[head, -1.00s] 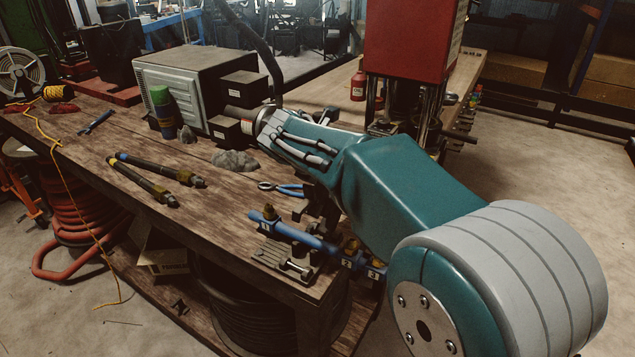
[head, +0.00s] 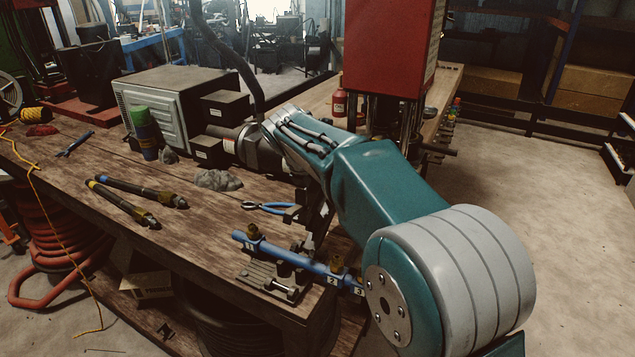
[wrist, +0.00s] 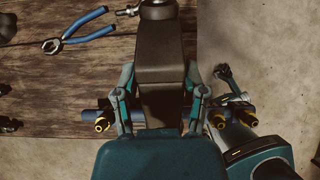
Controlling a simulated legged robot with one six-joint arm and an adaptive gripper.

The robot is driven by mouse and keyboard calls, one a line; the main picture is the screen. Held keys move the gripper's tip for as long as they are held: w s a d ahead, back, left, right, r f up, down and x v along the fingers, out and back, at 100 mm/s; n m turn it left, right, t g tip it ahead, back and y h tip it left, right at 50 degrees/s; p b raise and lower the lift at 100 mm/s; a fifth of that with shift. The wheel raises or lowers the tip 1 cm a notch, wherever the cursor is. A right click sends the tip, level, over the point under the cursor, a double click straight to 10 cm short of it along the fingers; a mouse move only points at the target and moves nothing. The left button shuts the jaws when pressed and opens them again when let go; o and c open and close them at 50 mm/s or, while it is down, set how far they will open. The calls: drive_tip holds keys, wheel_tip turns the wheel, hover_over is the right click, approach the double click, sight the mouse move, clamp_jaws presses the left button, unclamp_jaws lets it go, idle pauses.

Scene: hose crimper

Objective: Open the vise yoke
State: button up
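The vise (head: 270,280) is clamped near the bench's front corner. A blue pipe (head: 310,266) with brass fittings and number tags runs across it. In the wrist view a dark block (wrist: 162,62), apparently the vise yoke, stands up from the pipe line, with a round metal piece and small handle at its far end. My gripper (wrist: 160,75) has its two teal fingers spread, one on each side of this block. Thin gaps seem to show beside it; contact is not clear. In the head view my arm largely hides the fingers and the yoke.
Blue-handled pliers (head: 268,208) lie just behind the vise. Two dark hoses (head: 125,200) lie on the bench (head: 200,235) to the left. A grey machine (head: 165,100), a spray can (head: 143,135) and a red press (head: 390,45) stand farther back.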

drive_tip(key=shift+o, duration=1.1)
drive_tip(key=shift+a, duration=0.2)
drive_tip(key=shift+s+r, duration=0.1)
drive_tip(key=shift+r, duration=0.05)
drive_tip(key=v, duration=1.1)
drive_tip(key=shift+s+a+r, duration=0.1)
drive_tip(key=shift+a+r, duration=0.1)
